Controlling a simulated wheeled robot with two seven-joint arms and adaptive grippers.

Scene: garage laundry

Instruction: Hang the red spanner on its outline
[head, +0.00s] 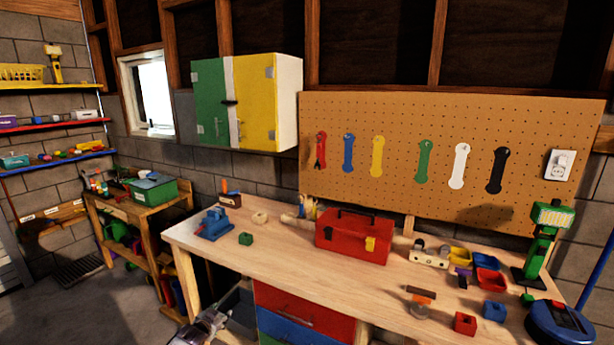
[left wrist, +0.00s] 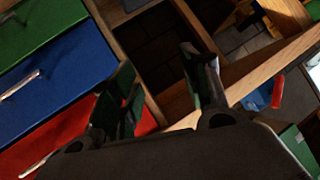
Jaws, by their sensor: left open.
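On the pegboard (head: 400,120) in the head view, spanner-shaped outlines hang in a row: blue, yellow, green, white and black. At the row's left end is a red spanner shape (head: 321,150). It looks darker and more uneven than the others, as if the red spanner hangs over its red outline, but it is too small to be sure. My left gripper (head: 208,326) is low at the bottom left, in front of the workbench and far from the pegboard. In the left wrist view its two fingers (left wrist: 160,85) are apart with nothing between them. My right gripper is not in view.
The workbench (head: 260,262) carries a red toolbox (head: 352,238), a blue vise (head: 215,224), small bins and blocks, and a green lamp (head: 545,240). Red, blue and green drawers sit beneath; the blue drawer (left wrist: 60,90) shows beside my left gripper. Open floor lies left.

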